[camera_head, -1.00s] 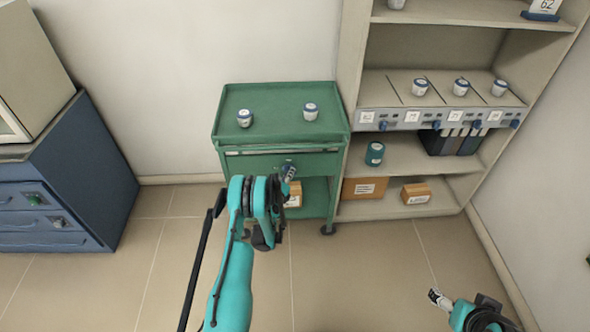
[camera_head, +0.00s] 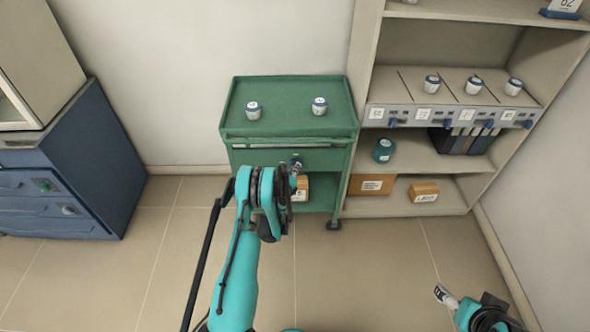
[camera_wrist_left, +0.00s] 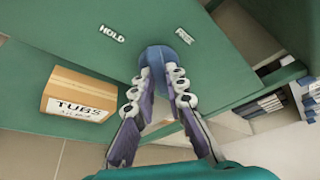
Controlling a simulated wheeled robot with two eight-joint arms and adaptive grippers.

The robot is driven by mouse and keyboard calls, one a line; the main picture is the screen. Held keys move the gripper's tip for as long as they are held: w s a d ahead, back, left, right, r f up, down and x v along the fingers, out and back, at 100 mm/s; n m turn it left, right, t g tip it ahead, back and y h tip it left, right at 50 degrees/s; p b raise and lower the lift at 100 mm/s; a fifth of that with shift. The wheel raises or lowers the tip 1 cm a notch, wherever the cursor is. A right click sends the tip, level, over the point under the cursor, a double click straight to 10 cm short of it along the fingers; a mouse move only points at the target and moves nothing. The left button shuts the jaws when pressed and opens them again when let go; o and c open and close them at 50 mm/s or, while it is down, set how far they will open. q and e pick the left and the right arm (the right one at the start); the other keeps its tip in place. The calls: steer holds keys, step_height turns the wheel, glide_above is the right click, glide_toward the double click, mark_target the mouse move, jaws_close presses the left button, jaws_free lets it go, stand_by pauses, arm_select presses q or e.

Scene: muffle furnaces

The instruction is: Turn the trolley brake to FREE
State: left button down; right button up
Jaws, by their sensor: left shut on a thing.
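The green trolley (camera_head: 262,128) stands against the wall in the head view, with the brake on its front panel. In the left wrist view the round blue brake knob (camera_wrist_left: 158,56) sits on the green panel, between a HOLD label (camera_wrist_left: 112,34) on the left and a FREE label (camera_wrist_left: 185,36) on the right. My left gripper (camera_wrist_left: 159,76) is shut on the knob, one finger on each side; it also shows at the trolley front in the head view (camera_head: 296,167). The fingers partly hide the knob, and I cannot tell its setting. My right gripper (camera_head: 440,291) is low at the right, away from the trolley.
Two small white jars with blue lids (camera_head: 253,110) stand on the trolley top. A box marked TUBS (camera_wrist_left: 78,95) sits on its lower shelf. A shelf unit (camera_head: 440,205) adjoins on the right, and a blue cabinet (camera_head: 95,160) stands at the left. The floor between is clear.

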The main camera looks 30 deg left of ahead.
mark_target(297, 152)
arm_select(q)
steer(key=m+g+y, duration=0.1)
steer(key=m, duration=0.1)
steer(key=m+g+y, duration=0.1)
steer(key=m, duration=0.1)
steer(key=m+g+y, duration=0.1)
steer(key=m, duration=0.2)
steer(key=shift+w+d+r+y, duration=0.1)
steer(key=shift+d+y, duration=0.2)
steer(key=shift+d, duration=0.05)
stand_by(0.6)
steer(key=c, duration=1.5)
jaws_free()
steer(key=shift+c, duration=0.2)
step_height(297, 152, up, 10)
